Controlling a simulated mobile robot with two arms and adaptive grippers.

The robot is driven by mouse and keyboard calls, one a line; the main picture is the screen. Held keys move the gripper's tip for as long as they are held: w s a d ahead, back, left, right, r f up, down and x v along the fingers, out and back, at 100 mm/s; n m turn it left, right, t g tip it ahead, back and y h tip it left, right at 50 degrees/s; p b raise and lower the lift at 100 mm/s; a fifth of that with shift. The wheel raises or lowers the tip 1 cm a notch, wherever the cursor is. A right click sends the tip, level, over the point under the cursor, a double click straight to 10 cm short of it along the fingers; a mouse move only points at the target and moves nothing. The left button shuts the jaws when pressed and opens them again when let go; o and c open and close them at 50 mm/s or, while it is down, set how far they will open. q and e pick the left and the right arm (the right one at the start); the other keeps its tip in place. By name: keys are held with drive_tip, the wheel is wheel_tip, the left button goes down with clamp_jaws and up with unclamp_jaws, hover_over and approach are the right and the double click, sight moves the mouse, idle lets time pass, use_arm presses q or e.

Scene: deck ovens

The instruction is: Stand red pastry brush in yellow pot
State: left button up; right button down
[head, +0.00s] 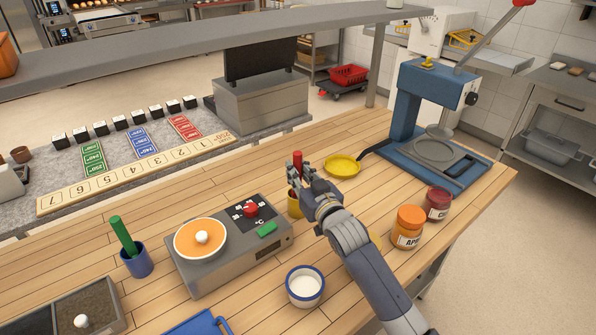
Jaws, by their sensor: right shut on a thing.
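The red pastry brush (298,161) is upright in my right gripper (300,180), its red end showing above the fingers. My right gripper is shut on it. The yellow pot (293,206) stands on the wooden counter just below the fingers, beside the grey scale-like device. The brush is directly above or partly inside the pot; the fingers hide its lower part, so I cannot tell which. My left gripper is not in view.
A grey device with an orange dish (200,238) is left of the pot. A blue pot with a green brush (136,260), a white-filled cup (305,287), orange jar (408,226), dark red jar (438,203), yellow plate (342,166) and blue press (425,110) stand around.

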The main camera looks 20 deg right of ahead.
drive_tip(key=c, duration=1.4)
unclamp_jaws()
drive_tip(key=shift+s, duration=0.1)
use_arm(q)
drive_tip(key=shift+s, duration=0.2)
use_arm(e)
drive_tip(key=s, duration=0.4)
drive_tip(key=s+d, duration=0.1)
drive_tip(key=s, duration=0.6)
drive_tip(key=shift+s+d+r, duration=0.1)
drive_tip(key=shift+s+d, duration=0.2)
drive_tip(key=shift+s, duration=0.05)
